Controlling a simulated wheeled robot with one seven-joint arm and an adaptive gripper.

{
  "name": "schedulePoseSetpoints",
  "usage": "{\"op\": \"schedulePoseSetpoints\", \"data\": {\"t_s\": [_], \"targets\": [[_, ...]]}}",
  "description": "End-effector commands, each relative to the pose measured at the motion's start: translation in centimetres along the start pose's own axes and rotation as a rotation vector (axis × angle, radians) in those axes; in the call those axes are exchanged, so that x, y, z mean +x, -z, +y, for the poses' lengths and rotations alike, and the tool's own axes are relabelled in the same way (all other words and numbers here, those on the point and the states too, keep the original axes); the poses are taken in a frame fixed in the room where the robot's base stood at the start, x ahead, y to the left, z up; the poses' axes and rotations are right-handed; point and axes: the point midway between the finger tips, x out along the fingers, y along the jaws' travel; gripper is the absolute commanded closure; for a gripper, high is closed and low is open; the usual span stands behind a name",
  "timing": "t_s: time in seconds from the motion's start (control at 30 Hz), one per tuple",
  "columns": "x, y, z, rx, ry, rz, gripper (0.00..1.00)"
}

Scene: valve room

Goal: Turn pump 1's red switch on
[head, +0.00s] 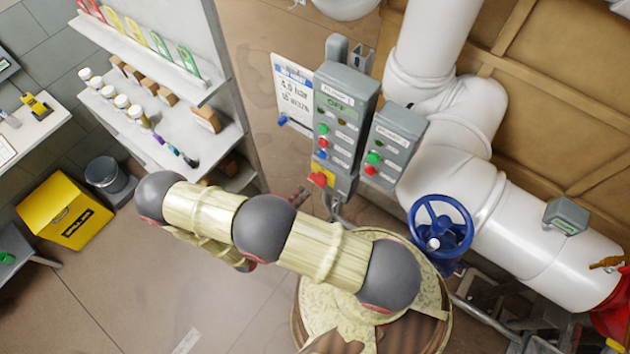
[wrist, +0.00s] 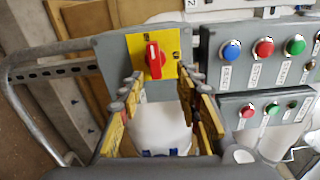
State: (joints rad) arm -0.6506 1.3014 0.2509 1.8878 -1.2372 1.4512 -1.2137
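The grey pump 1 control box (head: 345,112) stands right of centre in the head view, with a display reading OFF. At its lower end is the red switch (head: 319,179) on a yellow plate. In the wrist view the red rotary switch (wrist: 154,62) shows at the upper middle, its handle in line with the picture's vertical. My gripper (wrist: 166,82) is open, its two yellow fingers apart, with the switch just beyond the tips and nearer the left finger. I see no contact. In the head view my arm hides most of the gripper; dark fingertips (head: 298,197) show left of the switch.
The pump 2 box (head: 393,147) stands close on the right. A row of buttons (wrist: 263,48) lies right of the switch in the wrist view. A blue valve wheel (head: 440,228) and white pipes (head: 510,225) are to the right. A shelf (head: 165,120) stands left.

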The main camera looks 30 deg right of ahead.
Motion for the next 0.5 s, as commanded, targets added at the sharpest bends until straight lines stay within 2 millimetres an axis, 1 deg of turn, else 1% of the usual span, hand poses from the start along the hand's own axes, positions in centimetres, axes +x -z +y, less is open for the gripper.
{"op": "schedulePoseSetpoints", "data": {"t_s": [0.1, 0.27, 0.37, 0.5], "targets": [[0.1, 0.4, 0.7, -0.059, 0.013, -0.04, 0.66], [0.8, 0.6, 1.1, -0.08, 0.017, -0.052, 0.66], [1.8, 0.6, 1.0, -0.08, 0.018, -0.049, 0.66], [3.8, 0.5, 0.9, -0.078, 0.018, -0.048, 0.66]]}}
